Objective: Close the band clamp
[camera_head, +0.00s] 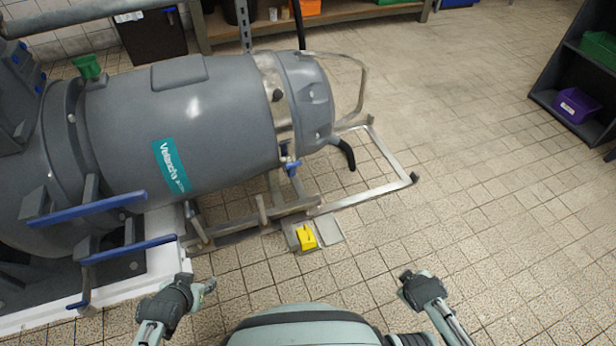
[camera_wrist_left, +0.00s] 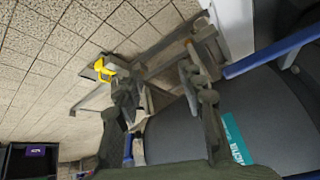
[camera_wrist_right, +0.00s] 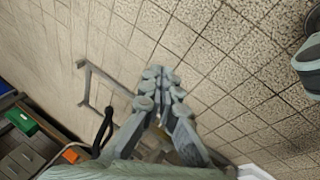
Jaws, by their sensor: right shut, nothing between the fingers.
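A large grey tank (camera_head: 190,115) lies on its side at the left in the head view. A light metal band clamp (camera_head: 274,98) runs around it near the rounded end cap (camera_head: 305,100). A small blue part (camera_head: 290,166) sits at the band's lower end. I cannot tell whether the clamp is closed. My left gripper (camera_head: 208,287) is low in front of the tank, well apart from the band. Its fingers stand apart and empty in the left wrist view (camera_wrist_left: 160,85). My right gripper (camera_head: 408,278) is over bare floor. Its fingertips meet in the right wrist view (camera_wrist_right: 160,84).
A metal floor frame (camera_head: 375,190) extends beyond the tank's end, with a yellow pedal-like block (camera_head: 306,237) near it. Blue bars (camera_head: 120,248) jut out at the tank's left. A dark shelf with a purple bin (camera_head: 577,105) stands at the right. The tiled floor between is free.

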